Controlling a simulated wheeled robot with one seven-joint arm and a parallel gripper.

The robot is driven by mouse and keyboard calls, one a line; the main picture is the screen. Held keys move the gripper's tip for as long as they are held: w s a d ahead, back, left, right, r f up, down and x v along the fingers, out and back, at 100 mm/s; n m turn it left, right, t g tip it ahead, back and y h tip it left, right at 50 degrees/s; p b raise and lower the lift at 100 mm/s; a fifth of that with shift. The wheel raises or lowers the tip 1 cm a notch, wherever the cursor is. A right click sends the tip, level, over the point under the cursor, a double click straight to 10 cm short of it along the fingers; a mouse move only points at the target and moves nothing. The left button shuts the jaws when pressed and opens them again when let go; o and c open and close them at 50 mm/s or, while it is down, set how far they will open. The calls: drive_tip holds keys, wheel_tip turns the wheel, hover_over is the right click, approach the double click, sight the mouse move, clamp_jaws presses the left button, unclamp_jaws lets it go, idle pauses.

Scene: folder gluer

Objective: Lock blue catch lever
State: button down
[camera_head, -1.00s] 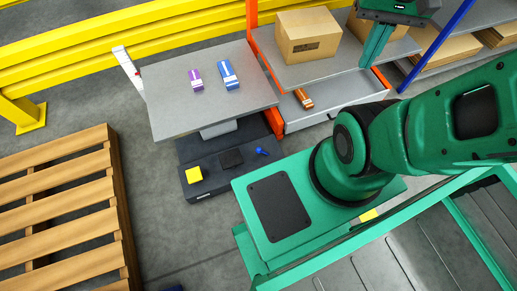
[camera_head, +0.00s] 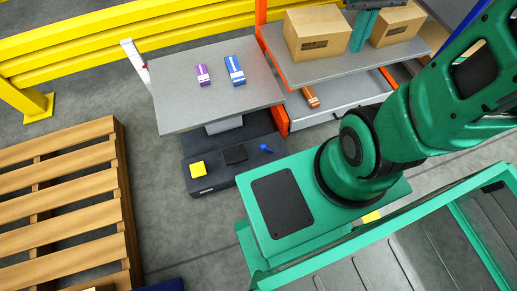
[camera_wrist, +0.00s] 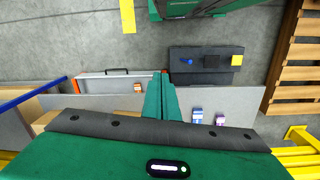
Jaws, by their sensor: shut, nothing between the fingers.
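The blue catch lever (camera_head: 265,147) is a small blue piece at the right end of the dark base unit (camera_head: 207,187), beside a black block (camera_head: 235,154). In the wrist view the lever (camera_wrist: 187,61) shows on the dark unit, up and to the right of my fingers. My gripper (camera_head: 362,46) has green fingers and appears between two cardboard boxes at the top of the head view. In the wrist view my gripper (camera_wrist: 160,75) is shut and empty, well apart from the lever. The lever's exact position is too small to tell.
A yellow block (camera_head: 197,169) sits on the dark unit. A grey table (camera_head: 180,105) above it carries a purple-and-white box (camera_head: 203,75) and a blue-and-white box (camera_head: 235,70). An orange-framed shelf (camera_head: 285,75) holds cardboard boxes (camera_head: 315,33). A wooden pallet (camera_head: 70,215) lies left.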

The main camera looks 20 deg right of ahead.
drive_tip(key=w+a+f+n, duration=0.4)
drive_tip(key=w+f+n, duration=0.3)
drive_tip(key=w+f, duration=0.55)
drive_tip(key=w+a+f+n+h, duration=0.1)
drive_tip(key=w+a+f+n, duration=0.25)
drive_tip(key=f, duration=0.25)
drive_tip(key=w+a+f+n, duration=0.2)
drive_tip(key=w+a+f, duration=0.25)
drive_tip(key=f, duration=0.25)
drive_tip(key=s+a+f+n, duration=0.2)
drive_tip(key=a+f+n, duration=0.2)
drive_tip(key=f, duration=0.8)
drive_tip(key=s+a+f+n, duration=0.3)
drive_tip(key=a+f+n, duration=0.1)
drive_tip(key=f, duration=0.8)
drive_tip(key=s+a+f+n+g, duration=0.1)
drive_tip(key=s+a+f+n, duration=0.2)
drive_tip(key=f, duration=1)
drive_tip(key=shift+s+a+n, duration=0.2)
drive_tip(key=shift+a+n, duration=0.45)
drive_tip(key=shift+a, duration=0.4)
